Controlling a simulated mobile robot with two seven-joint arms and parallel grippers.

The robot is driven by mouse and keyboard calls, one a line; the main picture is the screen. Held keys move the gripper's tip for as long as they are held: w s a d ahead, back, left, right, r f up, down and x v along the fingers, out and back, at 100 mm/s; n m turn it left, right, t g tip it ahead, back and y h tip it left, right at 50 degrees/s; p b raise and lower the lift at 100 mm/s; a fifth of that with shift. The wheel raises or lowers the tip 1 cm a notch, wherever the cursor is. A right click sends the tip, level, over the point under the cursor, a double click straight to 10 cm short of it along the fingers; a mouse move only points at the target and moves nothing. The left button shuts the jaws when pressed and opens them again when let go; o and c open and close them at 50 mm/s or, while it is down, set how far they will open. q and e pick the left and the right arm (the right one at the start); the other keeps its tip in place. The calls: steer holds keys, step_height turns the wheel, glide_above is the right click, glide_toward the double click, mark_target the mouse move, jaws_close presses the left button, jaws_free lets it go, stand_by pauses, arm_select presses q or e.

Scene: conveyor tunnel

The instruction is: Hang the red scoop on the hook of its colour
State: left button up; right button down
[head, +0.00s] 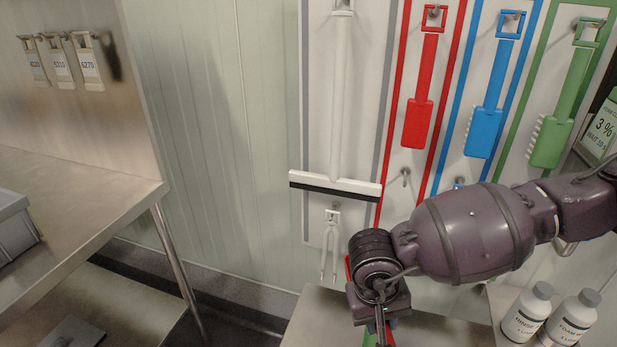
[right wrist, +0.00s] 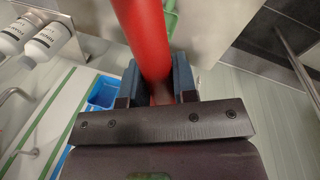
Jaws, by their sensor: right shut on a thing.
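The red scoop shows in the right wrist view as a thick red handle (right wrist: 148,35) between the two finger pads of my right gripper (right wrist: 158,88), which is shut on it. Its far end is out of that view. In the head view my right gripper points down at the lower middle, and my wrist hides most of the scoop. A bare metal hook (head: 405,176) sits in the red-outlined panel, below a hanging red brush (head: 419,110). The gripper is below this hook and to its left. My left gripper is not in view.
A blue brush (head: 486,115), a green brush (head: 553,130) and a white squeegee (head: 336,185) hang on the wall. White tongs (head: 331,240) hang below the squeegee. Bottles (head: 527,315) stand at lower right. A steel table (head: 100,205) is at left.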

steer(key=s+d+r+m+p, duration=0.1)
steer(key=s+d+r+p, duration=0.1)
steer(key=d+r, duration=0.6)
steer(key=shift+d+r+p, duration=0.15)
steer(key=shift+r+p, duration=0.5)
